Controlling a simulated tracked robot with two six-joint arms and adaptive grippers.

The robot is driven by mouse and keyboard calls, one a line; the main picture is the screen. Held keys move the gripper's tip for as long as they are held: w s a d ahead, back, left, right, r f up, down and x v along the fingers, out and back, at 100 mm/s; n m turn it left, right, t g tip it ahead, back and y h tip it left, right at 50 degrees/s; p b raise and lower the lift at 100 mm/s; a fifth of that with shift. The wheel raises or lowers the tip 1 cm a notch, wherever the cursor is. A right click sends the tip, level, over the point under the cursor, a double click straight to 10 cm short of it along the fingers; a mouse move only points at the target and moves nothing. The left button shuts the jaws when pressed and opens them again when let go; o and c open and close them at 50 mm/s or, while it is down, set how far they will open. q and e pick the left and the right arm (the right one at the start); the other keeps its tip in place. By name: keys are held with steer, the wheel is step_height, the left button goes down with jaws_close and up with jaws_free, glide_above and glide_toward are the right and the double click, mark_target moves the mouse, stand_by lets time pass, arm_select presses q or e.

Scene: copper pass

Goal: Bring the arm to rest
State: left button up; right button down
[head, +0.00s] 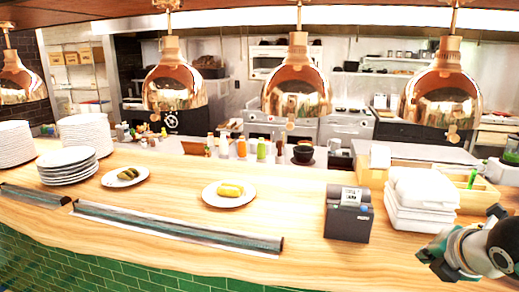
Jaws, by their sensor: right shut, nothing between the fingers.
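My right gripper (440,262) shows at the lower right, in front of the counter's near edge. It is shut and holds nothing. It is close to the stack of white takeaway boxes (420,200), below and to the right of it, and looks apart from it. Part of my right arm is cut off by the right edge of the picture. My left gripper is not in view.
Copper lamps (297,92) hang above. The front middle of the counter is mostly clear.

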steer(key=s+a+f+m+g+y, duration=0.1)
steer(key=s+a+f+g, duration=0.2)
steer(key=f, duration=1.2)
steer(key=a+f+g+y, duration=0.1)
steer(key=a+f+g, duration=0.3)
steer(key=f, duration=1.1)
steer(key=s+a+f+m+y, duration=0.1)
steer(key=s+a+f+m, duration=0.5)
steer(key=m, duration=0.7)
steer(key=s+a+f+m+g+y, duration=0.1)
steer(key=s+a+f+m+y, duration=0.1)
steer(key=s+a+f+m, duration=0.4)
steer(key=s+f+m, duration=0.4)
steer(key=f+m, duration=0.2)
steer(key=m, duration=0.1)
steer(key=shift+s+f+m+g, duration=0.3)
steer(key=shift+s, duration=0.05)
